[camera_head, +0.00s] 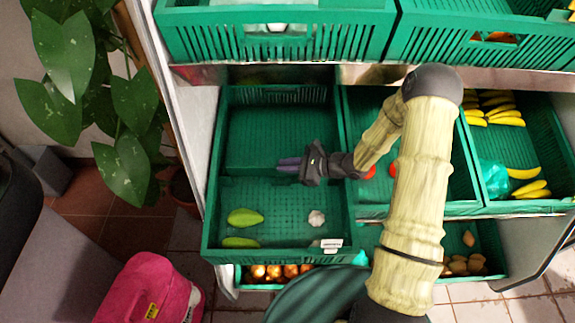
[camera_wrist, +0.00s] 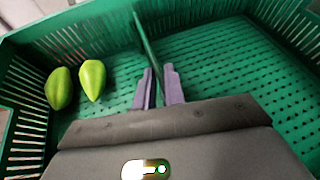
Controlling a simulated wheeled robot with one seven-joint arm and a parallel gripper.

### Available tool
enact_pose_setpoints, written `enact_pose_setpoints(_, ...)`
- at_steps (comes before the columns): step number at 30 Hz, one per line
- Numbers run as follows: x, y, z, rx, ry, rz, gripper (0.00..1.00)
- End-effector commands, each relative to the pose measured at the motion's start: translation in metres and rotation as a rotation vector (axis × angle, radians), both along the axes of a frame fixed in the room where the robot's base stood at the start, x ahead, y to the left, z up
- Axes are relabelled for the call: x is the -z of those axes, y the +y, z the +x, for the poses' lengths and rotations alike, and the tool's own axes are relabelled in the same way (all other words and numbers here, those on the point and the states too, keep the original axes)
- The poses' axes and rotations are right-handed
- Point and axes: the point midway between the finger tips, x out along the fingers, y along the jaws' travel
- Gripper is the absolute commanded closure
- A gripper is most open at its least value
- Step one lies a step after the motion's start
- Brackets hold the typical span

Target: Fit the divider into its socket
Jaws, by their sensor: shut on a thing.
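The divider (camera_head: 258,145) is a thin green panel standing across the green crate (camera_head: 212,205) in the head view. The wrist view shows the divider (camera_wrist: 146,42) nearly edge-on, running away from between my fingers. My gripper (camera_head: 289,165) is over the crate, shut on the divider, with its purple fingers on either side of it. My gripper also shows at the bottom of the wrist view (camera_wrist: 160,86). The socket cannot be made out, and I cannot tell whether the divider's ends touch the crate walls.
Two green fruits (camera_head: 244,217) and a white bulb (camera_head: 316,218) lie in the crate's near part. A neighbouring crate to the right holds bananas (camera_head: 507,118). Crates stand above on a shelf, and onions (camera_head: 275,271) lie below. A plant (camera_head: 125,105) and a pink bag (camera_head: 146,290) are at left.

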Motion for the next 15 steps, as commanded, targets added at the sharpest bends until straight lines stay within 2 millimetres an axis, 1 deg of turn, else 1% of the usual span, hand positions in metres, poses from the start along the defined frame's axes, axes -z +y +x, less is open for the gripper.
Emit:
enact_pose_setpoints(8,0.0,0.0001,0.0,0.0,0.0,0.001,1.0)
enact_pose_setpoints(15,0.005,0.0001,0.0006,0.0,0.0,0.001,1.0)
